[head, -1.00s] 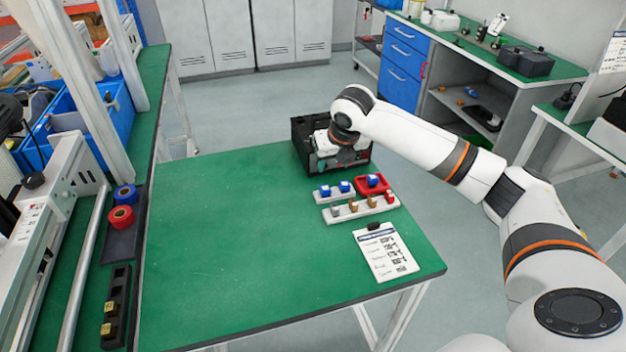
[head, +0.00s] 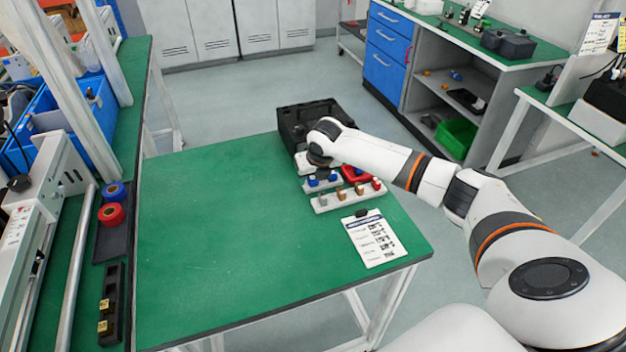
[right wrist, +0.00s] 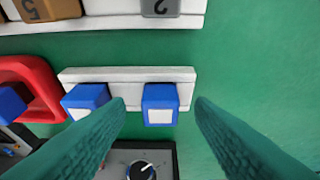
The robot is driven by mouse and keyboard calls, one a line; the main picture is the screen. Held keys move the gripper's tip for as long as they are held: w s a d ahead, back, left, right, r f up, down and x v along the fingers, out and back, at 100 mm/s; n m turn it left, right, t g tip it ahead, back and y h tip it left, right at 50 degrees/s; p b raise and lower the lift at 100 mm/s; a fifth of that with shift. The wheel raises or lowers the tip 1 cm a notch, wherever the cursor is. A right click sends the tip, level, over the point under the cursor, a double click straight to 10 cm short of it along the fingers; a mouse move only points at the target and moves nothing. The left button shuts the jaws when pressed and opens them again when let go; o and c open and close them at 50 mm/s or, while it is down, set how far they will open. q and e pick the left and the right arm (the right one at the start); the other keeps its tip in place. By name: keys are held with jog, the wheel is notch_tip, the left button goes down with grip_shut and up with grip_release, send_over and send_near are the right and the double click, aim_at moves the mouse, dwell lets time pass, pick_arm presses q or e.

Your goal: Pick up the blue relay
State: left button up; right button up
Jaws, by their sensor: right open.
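Two blue relays with white tops sit in a short white rack (right wrist: 125,75). One blue relay (right wrist: 161,104) lies between the fingertips of my right gripper (right wrist: 159,105) in the right wrist view, with green surface showing on its right. The other blue relay (right wrist: 86,100) is just left of it, close to the left finger. In the head view they show as the left relay (head: 313,181) and the right relay (head: 333,177). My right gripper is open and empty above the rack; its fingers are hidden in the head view. My left gripper is not in view.
A red tray (right wrist: 42,80) with a blue piece is beside the rack. A longer white rack (head: 322,204) holds several pieces. A black box (head: 290,123) stands behind, and a printed sheet (head: 374,242) lies in front. The table's left side is clear.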

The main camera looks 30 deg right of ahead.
jog(key=shift+w+f, duration=0.1)
jog(key=shift+f, duration=0.15)
jog(key=shift+r, duration=0.1)
grip_shut()
